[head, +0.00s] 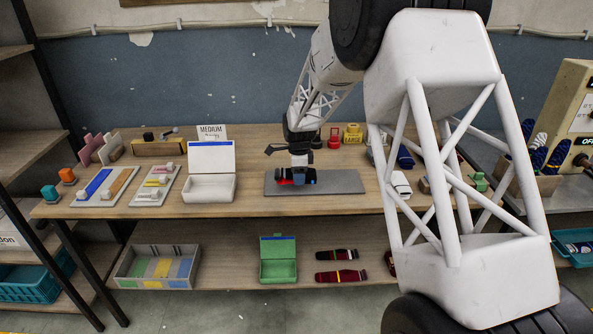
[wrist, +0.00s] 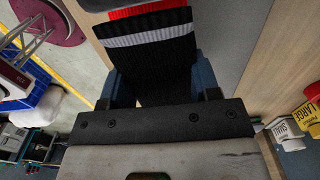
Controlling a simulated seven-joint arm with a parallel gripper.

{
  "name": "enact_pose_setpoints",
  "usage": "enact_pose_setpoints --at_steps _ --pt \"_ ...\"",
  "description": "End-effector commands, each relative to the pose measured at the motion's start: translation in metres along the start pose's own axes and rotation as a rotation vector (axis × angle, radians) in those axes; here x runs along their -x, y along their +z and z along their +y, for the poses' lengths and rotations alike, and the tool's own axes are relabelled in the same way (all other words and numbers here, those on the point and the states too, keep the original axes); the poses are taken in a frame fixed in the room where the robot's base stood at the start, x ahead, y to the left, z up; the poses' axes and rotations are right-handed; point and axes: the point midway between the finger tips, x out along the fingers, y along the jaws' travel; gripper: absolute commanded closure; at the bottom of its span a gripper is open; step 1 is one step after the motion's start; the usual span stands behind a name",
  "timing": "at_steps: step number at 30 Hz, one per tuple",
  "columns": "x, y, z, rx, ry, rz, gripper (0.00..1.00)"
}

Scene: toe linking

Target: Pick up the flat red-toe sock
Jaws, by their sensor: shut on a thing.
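The sock (wrist: 150,50) shows in the wrist view as ribbed black cloth with a light grey stripe and a red part at its far end. In the head view the sock (head: 284,182) is a small dark shape with red at its left, over the grey mat (head: 340,182). My gripper (head: 299,172) points down over the mat. In the wrist view its blue fingers (wrist: 160,85) stand on either side of the sock, shut on it. I cannot tell whether the sock touches the mat.
An open white box (head: 208,188) stands left of the mat. Small trays (head: 155,186) with coloured strips lie farther left. Yellow and red items (head: 352,134) stand behind at right. The mat's right half is clear.

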Motion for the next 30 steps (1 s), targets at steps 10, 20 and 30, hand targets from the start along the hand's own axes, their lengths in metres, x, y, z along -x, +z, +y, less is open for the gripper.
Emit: enact_pose_setpoints --at_steps 10,20,30 --pt "0.006 -0.009 0.054 0.0 0.0 0.0 1.0" --pt "0.009 -0.015 0.092 0.0 0.0 0.0 1.0" --pt "0.01 -0.017 0.106 0.0 0.0 0.0 1.0"
